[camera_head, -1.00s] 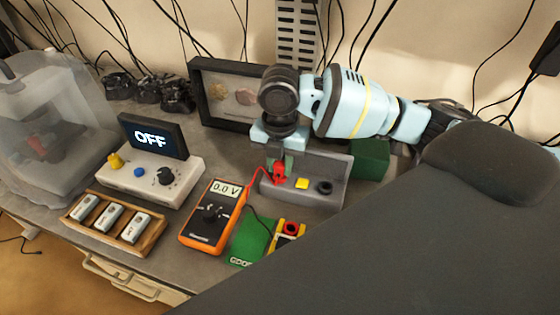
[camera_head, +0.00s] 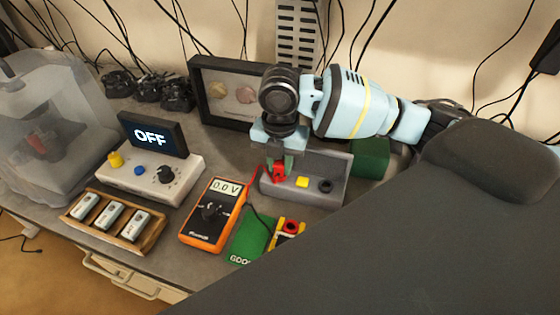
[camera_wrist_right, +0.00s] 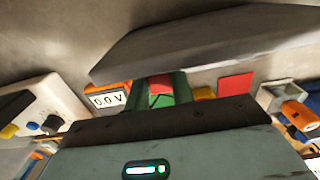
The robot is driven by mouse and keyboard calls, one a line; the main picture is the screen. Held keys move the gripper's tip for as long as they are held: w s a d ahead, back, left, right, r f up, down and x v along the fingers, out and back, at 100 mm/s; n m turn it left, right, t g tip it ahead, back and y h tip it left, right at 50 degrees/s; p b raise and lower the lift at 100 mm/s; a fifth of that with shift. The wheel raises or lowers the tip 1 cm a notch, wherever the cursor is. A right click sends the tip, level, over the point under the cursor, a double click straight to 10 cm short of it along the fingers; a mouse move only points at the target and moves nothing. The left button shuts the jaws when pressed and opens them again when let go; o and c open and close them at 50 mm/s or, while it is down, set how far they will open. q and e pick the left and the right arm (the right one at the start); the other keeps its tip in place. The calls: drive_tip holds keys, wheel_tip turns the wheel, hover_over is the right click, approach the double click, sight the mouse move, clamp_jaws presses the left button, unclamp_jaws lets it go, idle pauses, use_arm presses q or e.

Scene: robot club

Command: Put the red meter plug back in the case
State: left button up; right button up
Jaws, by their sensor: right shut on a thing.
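My right gripper (camera_head: 278,170) points down over the left end of an open grey case (camera_head: 338,165). It is shut on the red meter plug (camera_head: 279,175), which also shows between the green fingers in the right wrist view (camera_wrist_right: 160,88). A red lead runs from the plug to the orange multimeter (camera_head: 197,238), which reads 0.0 V. A yellow block (camera_head: 302,183) and a black round part (camera_head: 324,187) sit in the case, right of the plug. The fingers hide the plug's lower end, so I cannot tell whether it touches the case. My left gripper is not in view.
A green card (camera_head: 247,240) and a yellow-black part with a red ring (camera_head: 290,228) lie in front of the case. A control box with an OFF display (camera_head: 150,136) and a wooden tray (camera_head: 152,235) stand left. A green box (camera_head: 371,160) is at right.

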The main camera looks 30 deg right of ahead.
drive_tip(key=shift+f, duration=0.2)
idle(0.5)
drive_tip(key=o, duration=1)
drive_tip(key=shift+r, duration=0.1)
drive_tip(key=shift+r, duration=3.85)
